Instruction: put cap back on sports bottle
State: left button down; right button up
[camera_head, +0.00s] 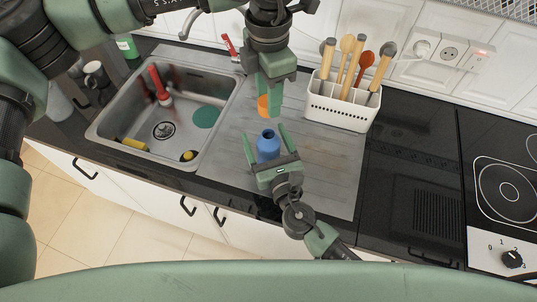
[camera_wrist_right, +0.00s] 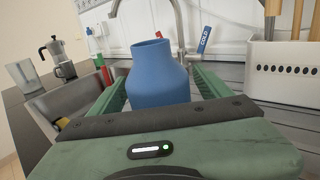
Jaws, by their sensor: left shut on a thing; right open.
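The blue sports bottle (camera_head: 268,147) stands upright and uncapped on the grey drainboard; its open neck shows in the head view. It is also large in the right wrist view (camera_wrist_right: 158,75). My right gripper (camera_head: 265,142) is open, its fingers on either side of the bottle; I cannot tell whether they touch it. The right gripper also shows in the wrist view (camera_wrist_right: 160,95). My left gripper (camera_head: 266,100) is shut on the orange cap (camera_head: 263,106), above and behind the bottle. The fingers hide part of the cap.
The sink (camera_head: 165,108) to the left holds a red-handled brush (camera_head: 160,84), a green disc (camera_head: 206,116) and yellow items. A white utensil holder (camera_head: 341,106) stands right of the left gripper. The hob (camera_head: 500,185) is far right. Black counter between them is clear.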

jog(key=shift+c, duration=0.3)
grip_shut()
pick_arm(q)
send_over(269, 134)
jog(key=shift+f, duration=2.5)
jog(key=shift+f, duration=0.1)
jog(key=shift+f, duration=0.8)
jog(key=shift+f, duration=0.55)
